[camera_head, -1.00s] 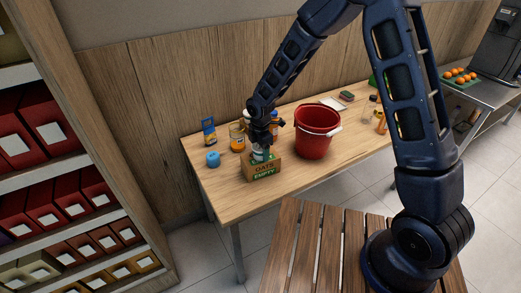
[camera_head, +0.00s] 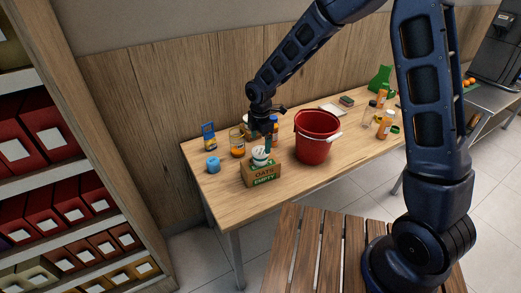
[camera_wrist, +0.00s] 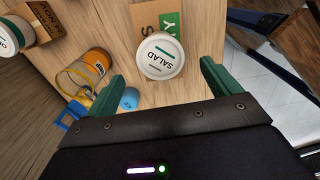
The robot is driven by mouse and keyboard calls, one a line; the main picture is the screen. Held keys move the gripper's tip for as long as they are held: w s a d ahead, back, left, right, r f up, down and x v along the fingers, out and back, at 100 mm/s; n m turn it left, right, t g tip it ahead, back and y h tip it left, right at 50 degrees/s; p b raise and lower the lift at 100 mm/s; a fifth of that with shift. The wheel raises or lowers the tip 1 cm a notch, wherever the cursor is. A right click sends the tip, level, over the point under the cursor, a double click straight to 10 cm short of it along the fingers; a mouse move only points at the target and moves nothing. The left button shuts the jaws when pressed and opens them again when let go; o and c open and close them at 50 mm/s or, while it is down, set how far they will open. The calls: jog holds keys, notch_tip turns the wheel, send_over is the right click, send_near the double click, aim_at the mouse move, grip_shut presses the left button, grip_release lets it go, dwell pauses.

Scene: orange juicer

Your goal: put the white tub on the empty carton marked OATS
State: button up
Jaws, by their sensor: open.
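The white tub (camera_head: 260,155), its lid marked SALAD in the wrist view (camera_wrist: 160,56), stands upright on the brown carton marked OATS and EMPTY (camera_head: 262,176). In the wrist view, part of the carton's printed side (camera_wrist: 165,18) shows past the tub. My gripper (camera_head: 268,143) is above the tub. In the wrist view my gripper (camera_wrist: 162,78) is open, with its green fingers apart on either side of the lid and clear of it.
A red bucket (camera_head: 314,137) stands right of the carton. Another white-lidded tub (camera_wrist: 10,36) is beside a brown carton (camera_wrist: 40,22).

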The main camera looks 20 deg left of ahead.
aim_at(262, 151)
jog(key=shift+r, duration=2.1)
jog(key=w+d+r+m+t, duration=0.1)
jog(key=w+d+r+m, duration=0.1)
jog(key=d+r+m, duration=0.5)
jog(key=w+d+r+m, duration=0.1)
jog(key=d+r, duration=0.3)
jog(key=d, duration=0.7)
jog(key=w+d+r+m+t, duration=0.1)
jog(key=w+d+r+m, duration=0.1)
jog(key=d+r+m, duration=0.35)
jog(key=s+d+r+m+t, duration=0.1)
jog(key=s+d+m, duration=0.3)
jog(key=d, duration=0.4)
jog(key=s+d+r+m, duration=0.3)
jog(key=s+d+m, duration=0.2)
jog(key=d, duration=0.4)
jog(key=s+d+r+m+t, duration=0.1)
jog(key=s+d+r+m, duration=0.1)
jog(key=s+d+m, duration=0.2)
jog(key=s+d, duration=0.2)
jog(key=d, duration=0.2)
jog(key=shift+s+d+t, duration=0.15)
jog(key=shift+d+t, duration=0.1)
jog(key=shift+t, duration=0.05)
